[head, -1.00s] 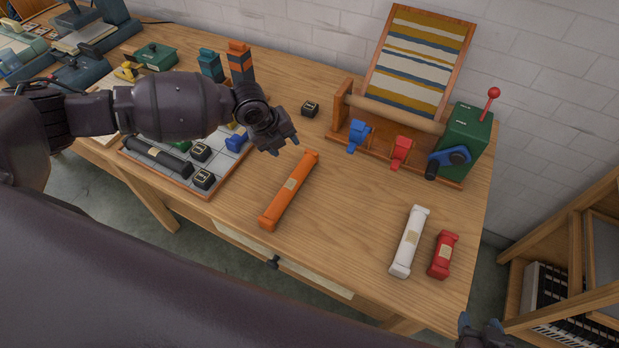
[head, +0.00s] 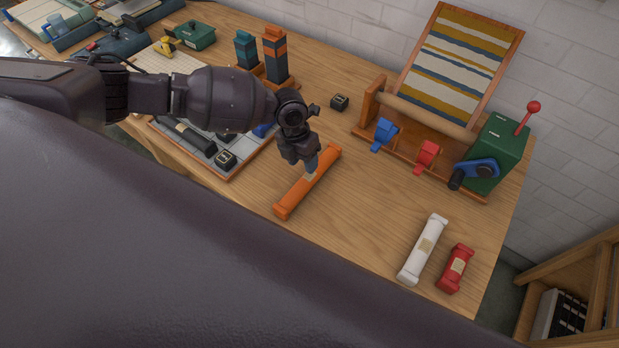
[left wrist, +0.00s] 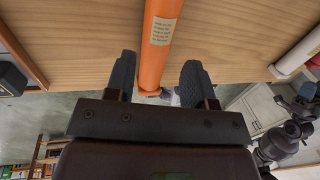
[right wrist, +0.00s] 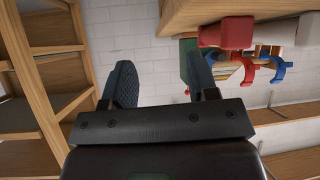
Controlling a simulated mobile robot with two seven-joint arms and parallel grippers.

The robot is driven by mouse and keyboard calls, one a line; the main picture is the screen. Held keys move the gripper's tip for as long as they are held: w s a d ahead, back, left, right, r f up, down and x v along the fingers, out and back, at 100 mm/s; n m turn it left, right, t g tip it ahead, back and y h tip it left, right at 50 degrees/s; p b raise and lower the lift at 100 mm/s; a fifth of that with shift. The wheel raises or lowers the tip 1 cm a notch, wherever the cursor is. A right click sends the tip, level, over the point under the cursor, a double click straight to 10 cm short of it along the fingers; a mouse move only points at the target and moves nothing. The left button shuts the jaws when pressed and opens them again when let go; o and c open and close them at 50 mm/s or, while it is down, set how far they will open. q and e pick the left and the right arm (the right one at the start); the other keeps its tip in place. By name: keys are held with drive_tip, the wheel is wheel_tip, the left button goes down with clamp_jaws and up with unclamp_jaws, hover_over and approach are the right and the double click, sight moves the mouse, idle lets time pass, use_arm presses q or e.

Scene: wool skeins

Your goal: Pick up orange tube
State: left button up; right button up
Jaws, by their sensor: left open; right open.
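The orange tube (head: 292,200) lies on the wooden table, slanting from lower left to upper right in the head view. A paper label shows on it in the left wrist view (left wrist: 160,45). My left gripper (head: 312,166) points down at the middle of the tube. In the left wrist view its open fingers (left wrist: 160,85) stand one on each side of the tube, with gaps between. Whether the fingertips reach down beside the tube is hard to tell. My right gripper (right wrist: 163,85) is open and empty, off the table's side.
A white tube (head: 423,250) and a short red tube (head: 455,268) lie to the right. A rack with blue and red clips and a green crank box (head: 497,150) stands behind. A tray (head: 233,172) with dark pieces is left. Bare wood lies between the orange and white tubes.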

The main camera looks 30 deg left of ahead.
sight(304, 179)
use_arm(q)
drive_tip(key=shift+d+f, duration=0.2)
drive_tip(key=shift+f, duration=1)
drive_tip(key=f+b, duration=0.2)
drive_tip(key=f, duration=0.1)
drive_tip(key=s+f+b, duration=0.1)
drive_tip(key=f, duration=0.1)
drive_tip(key=shift+d+b, duration=0.3)
drive_tip(key=shift+d, duration=0.05)
drive_tip(key=c, duration=0.7)
use_arm(e)
drive_tip(key=shift+x, duration=1.15)
